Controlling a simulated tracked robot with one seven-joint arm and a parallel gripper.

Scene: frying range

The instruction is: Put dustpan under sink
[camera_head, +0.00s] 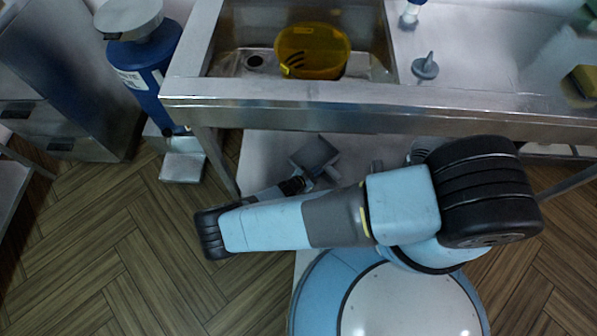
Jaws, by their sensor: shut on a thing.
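The sink (225,62) is a steel basin in a metal frame at the top of the head view. Below its front edge is a pale lower surface (262,155). A dark grey, flat-faced piece, apparently the dustpan (314,153), shows just below the sink's front edge, above or over that pale surface. My gripper (318,178) is at its near side and shut on it. My own arm partly hides the gripper and fingertips. I cannot tell whether the dustpan touches the surface below.
A yellow container (312,52) sits in the sink. A blue drum (146,72) and a metal pedal-like block (182,160) stand left of the sink's leg (216,160). A steel cabinet (60,85) is farther left. The wooden floor (110,230) at lower left is clear.

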